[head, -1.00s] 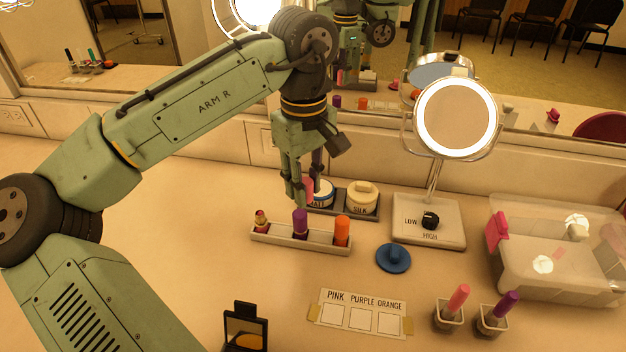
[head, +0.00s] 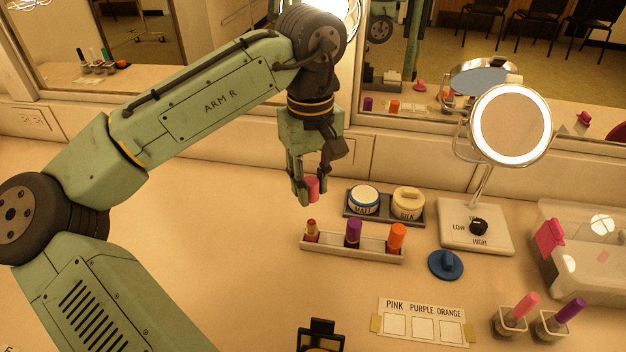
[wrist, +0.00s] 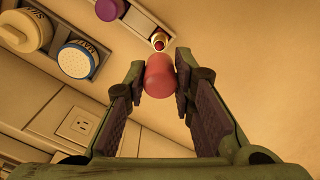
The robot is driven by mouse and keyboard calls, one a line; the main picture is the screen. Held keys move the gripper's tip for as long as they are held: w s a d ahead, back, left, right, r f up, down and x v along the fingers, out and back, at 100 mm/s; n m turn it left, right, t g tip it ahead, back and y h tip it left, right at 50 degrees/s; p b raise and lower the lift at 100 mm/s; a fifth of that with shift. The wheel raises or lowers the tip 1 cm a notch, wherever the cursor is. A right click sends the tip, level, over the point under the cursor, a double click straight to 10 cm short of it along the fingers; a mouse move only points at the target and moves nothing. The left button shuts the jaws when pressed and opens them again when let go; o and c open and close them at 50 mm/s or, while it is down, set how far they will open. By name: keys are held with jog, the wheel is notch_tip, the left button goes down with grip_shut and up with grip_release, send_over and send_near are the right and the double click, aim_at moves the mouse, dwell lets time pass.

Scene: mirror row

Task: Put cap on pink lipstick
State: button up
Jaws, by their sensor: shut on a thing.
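My gripper (head: 308,190) is shut on a pink cap (head: 313,187), held in the air above the back of the counter. In the wrist view the pink cap (wrist: 159,76) sits between the two fingertips. The uncapped lipstick (head: 311,232), with a gold collar and a dark pink or red tip, stands upright at the left end of the pale rack (head: 352,249). It also shows just beyond the cap in the wrist view (wrist: 159,42). The cap is apart from the lipstick, above and behind it.
Purple (head: 353,233) and orange (head: 397,238) lipsticks stand in the same rack. Behind it a dark tray holds a blue-rimmed jar (head: 364,200) and a cream jar (head: 408,203). A blue round lid (head: 445,265) and a lighted mirror (head: 509,124) stand to the right. Counter left of the rack is clear.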

jog(key=b, duration=0.5)
send_over(311, 222)
jog(key=shift+f, duration=2.5)
jog(key=shift+d+f, duration=0.1)
jog(key=shift+f, duration=0.25)
jog(key=shift+p, duration=0.8)
jog(key=shift+f+p, duration=0.3)
jog(key=shift+f, duration=1.1)
dwell(0.5)
jog(key=o, duration=0.8)
jog(key=shift+o, duration=0.5)
jog(key=o, duration=0.4)
